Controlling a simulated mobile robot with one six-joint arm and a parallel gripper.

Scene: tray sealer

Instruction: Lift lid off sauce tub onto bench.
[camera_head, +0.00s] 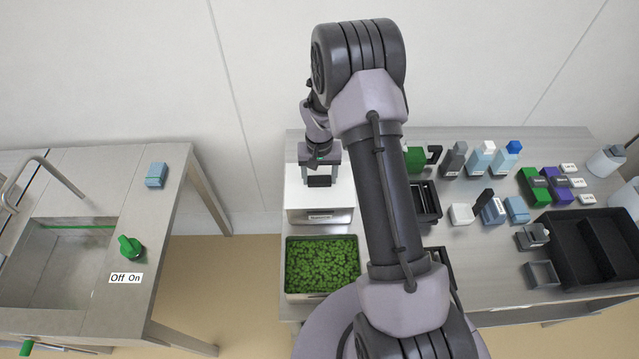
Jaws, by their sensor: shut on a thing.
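The sauce tub (298,218) stands on the bench left of my arm, with a small label on its front. Its white lid (340,197) covers the top and has a dark handle (320,182). My gripper (320,174) points down and is shut on the lid's handle. I cannot tell whether there is a gap between lid and tub. The inside of the tub is hidden.
A pan of green leaves (322,237) stands directly in front of the tub. Bottles, small boxes and black trays (562,226) crowd the bench (490,258) to the right. A sink counter (165,215) stands left, across a floor gap.

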